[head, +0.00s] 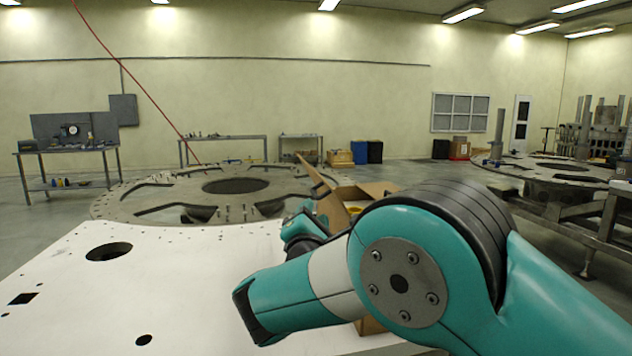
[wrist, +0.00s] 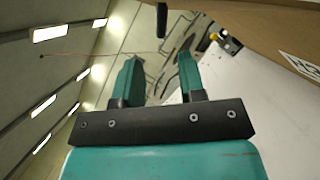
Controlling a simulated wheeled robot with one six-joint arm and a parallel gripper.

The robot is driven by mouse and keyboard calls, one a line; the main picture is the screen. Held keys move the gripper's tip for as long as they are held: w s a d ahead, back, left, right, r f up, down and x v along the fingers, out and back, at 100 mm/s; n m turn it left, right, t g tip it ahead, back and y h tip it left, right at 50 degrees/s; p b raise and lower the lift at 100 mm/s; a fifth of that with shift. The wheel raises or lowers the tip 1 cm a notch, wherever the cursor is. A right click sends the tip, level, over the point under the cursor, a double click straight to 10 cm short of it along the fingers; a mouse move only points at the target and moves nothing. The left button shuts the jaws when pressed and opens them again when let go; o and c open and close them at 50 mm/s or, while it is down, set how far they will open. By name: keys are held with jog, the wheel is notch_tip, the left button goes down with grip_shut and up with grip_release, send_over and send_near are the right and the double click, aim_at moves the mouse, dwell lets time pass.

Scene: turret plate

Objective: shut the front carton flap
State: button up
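The brown carton (head: 334,208) stands on the white plate in the head view, largely hidden behind my arm. One flap (head: 316,173) stands up and leans at its left, and another (head: 378,188) spreads out at the back right. The front flap cannot be made out, as my arm covers that side. Brown cardboard (wrist: 265,25) with a white printed label (wrist: 302,66) fills the upper right of the wrist view. My gripper (wrist: 158,76) is open, with nothing between its two teal fingers. The cardboard lies to the right of the fingers, apart from them in the picture.
The white plate (head: 190,290) has round and square cutouts and is otherwise clear at left. A large grey ring plate (head: 130,200) lies behind it. A small yellow thing (head: 354,210) shows at the carton. Another ring plate on a stand (head: 545,170) is at right.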

aim_at(315, 194)
jog(key=p+x, duration=0.2)
jog(key=x, duration=0.5)
jog(key=shift+w+p, duration=0.15)
jog(key=shift+p, duration=0.2)
grip_shut()
